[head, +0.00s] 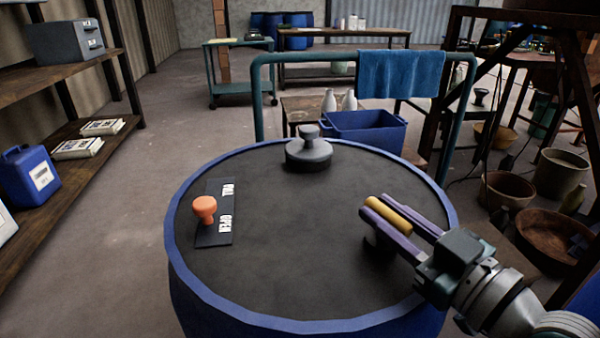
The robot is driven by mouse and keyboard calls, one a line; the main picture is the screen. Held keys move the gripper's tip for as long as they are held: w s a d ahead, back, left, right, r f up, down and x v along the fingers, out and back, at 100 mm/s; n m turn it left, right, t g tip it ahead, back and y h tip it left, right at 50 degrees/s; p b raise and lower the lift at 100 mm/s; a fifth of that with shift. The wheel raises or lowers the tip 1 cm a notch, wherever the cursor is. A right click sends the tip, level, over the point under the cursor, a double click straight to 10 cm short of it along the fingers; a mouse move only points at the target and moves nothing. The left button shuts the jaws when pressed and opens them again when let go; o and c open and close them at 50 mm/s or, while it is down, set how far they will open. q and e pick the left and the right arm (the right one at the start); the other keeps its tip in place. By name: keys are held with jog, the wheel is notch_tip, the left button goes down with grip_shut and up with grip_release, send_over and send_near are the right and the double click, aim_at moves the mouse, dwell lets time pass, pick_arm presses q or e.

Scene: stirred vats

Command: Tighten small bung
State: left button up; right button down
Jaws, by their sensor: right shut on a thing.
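My right gripper (384,220) comes in from the lower right over the blue drum's dark lid (290,255). Its two purple fingers are shut on a yellow bar (388,214), which looks like the handle of the small bung. A dark round base (378,243) shows just below the fingers on the lid, partly hidden by them. I cannot tell how the bar joins it or how far in the bung sits. My left gripper is not in view.
A larger grey bung (309,152) stands at the lid's back. An orange knob (204,207) sits on a black label plate (218,214) at the left. A teal rail (257,100) with a blue towel (400,74) stands behind the drum. A blue crate (368,135) is beyond.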

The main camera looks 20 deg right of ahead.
jog(key=shift+r+m+h+p, duration=0.2)
jog(key=shift+m+h+p, duration=0.1)
jog(key=shift+h+p, duration=0.2)
jog(key=shift+m+h+p, duration=0.7)
jog(key=shift+h+p, duration=0.15)
jog(key=shift+h, duration=0.25)
jog(key=shift+m+h+p, duration=0.4)
jog(key=shift+m+h, duration=0.3)
jog(key=shift+h, duration=0.4)
jog(key=shift+f+m+h, duration=0.15)
jog(key=shift+m+h, duration=0.35)
jog(key=shift+h, duration=0.3)
jog(key=c, duration=0.7)
grip_release()
jog(key=shift+s, duration=0.1)
